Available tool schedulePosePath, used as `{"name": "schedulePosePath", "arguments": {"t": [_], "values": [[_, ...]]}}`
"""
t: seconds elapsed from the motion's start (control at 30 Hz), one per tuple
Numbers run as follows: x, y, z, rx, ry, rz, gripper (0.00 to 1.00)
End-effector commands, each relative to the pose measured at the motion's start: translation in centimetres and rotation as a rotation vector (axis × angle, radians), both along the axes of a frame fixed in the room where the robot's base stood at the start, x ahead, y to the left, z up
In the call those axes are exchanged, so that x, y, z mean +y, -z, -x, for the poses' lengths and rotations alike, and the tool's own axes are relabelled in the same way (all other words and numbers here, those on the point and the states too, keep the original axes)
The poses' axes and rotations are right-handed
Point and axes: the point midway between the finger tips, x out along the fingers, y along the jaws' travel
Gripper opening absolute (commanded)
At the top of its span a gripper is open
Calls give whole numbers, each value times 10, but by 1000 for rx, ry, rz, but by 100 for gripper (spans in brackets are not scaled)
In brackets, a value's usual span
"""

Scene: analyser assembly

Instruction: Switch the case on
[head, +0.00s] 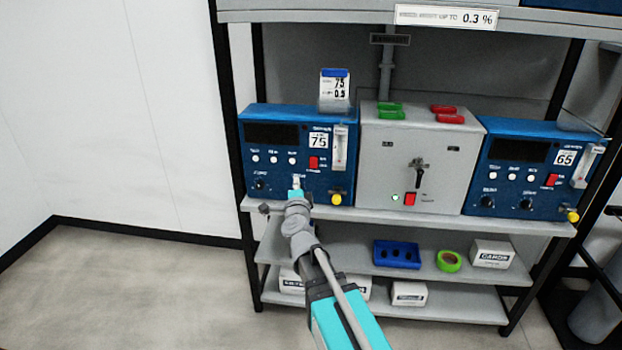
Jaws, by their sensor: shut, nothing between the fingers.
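The grey case (385,160) stands in the middle of the shelf, between two blue units. Its front has a dark lever (418,174), a red rocker switch (409,199) low down, and a small pale greenish round lamp (395,198) left of the switch. I cannot tell which way the switch is tipped. My gripper (296,187) is shut and empty in front of the left blue unit, left of the grey case. I cannot tell whether it touches that unit. It hides part of the unit's lower front.
The left blue unit (272,155), labelled 75, and the right blue unit (545,150), labelled 65, have knobs and red switches. Green clips (390,111) and red clips (447,114) lie on the case. A blue tray (397,254), green tape roll (449,261) and boxes sit below.

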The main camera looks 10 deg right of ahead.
Motion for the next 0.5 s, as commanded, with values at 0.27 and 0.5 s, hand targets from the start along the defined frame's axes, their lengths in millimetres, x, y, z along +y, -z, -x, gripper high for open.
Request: {"name": "schedulePosePath", "arguments": {"t": [0.27, 0.5], "values": [[-22, 27, 2, -45, 156, -143, 0], [-25, 27, 3, -50, 176, -160, 0]]}}
